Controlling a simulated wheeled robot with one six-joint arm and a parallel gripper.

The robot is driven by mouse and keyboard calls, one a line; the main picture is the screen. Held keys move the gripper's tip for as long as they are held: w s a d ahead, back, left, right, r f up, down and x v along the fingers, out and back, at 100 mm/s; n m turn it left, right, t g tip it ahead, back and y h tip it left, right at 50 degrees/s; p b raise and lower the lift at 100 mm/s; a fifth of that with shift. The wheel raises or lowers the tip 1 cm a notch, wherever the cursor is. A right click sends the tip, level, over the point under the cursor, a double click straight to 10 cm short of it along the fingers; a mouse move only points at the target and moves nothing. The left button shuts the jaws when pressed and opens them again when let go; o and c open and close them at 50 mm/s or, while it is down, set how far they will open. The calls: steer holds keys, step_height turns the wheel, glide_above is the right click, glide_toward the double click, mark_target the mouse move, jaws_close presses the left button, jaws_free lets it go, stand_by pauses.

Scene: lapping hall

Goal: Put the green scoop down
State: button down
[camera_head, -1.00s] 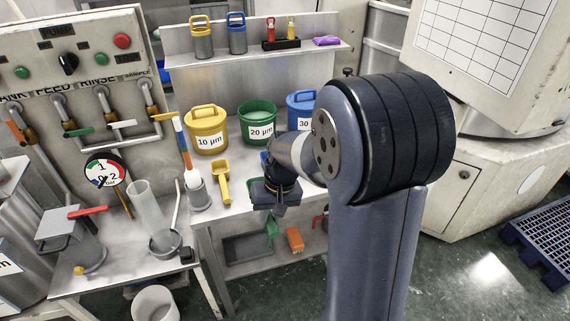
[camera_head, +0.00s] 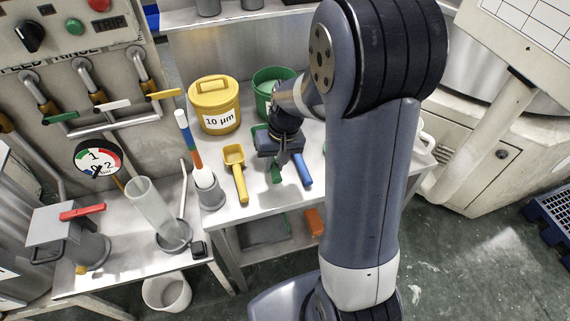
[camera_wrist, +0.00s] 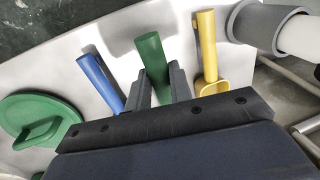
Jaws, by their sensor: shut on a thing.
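My gripper (camera_wrist: 156,91) is shut on the handle of the green scoop (camera_wrist: 151,58), which stands between the two fingers in the wrist view. In the head view my gripper (camera_head: 283,160) is low over the bench top, and part of the green scoop (camera_head: 276,173) shows beneath it. The scoop's bowl is mostly hidden by my gripper. I cannot tell whether the scoop touches the bench. A yellow scoop (camera_head: 237,172) lies to its left and a blue scoop (camera_head: 302,170) to its right in the head view.
The bench (camera_head: 238,203) also bears a yellow 10 µm bucket (camera_head: 214,108), an open green bucket (camera_head: 264,92) and a grey cup (camera_head: 210,194) holding a striped stick. A green lid (camera_wrist: 36,115) lies beyond the blue scoop in the wrist view. My arm hides the bench's right part.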

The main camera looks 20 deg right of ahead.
steer(key=shift+f, duration=3.05)
steer(key=shift+f, duration=0.15)
steer(key=c, duration=1.3)
jaws_free()
steer(key=shift+o, duration=0.2)
step_height(320, 180, up, 12)
steer(key=d, duration=0.2)
steer(key=shift+d, duration=0.2)
steer(key=shift+s, duration=0.1)
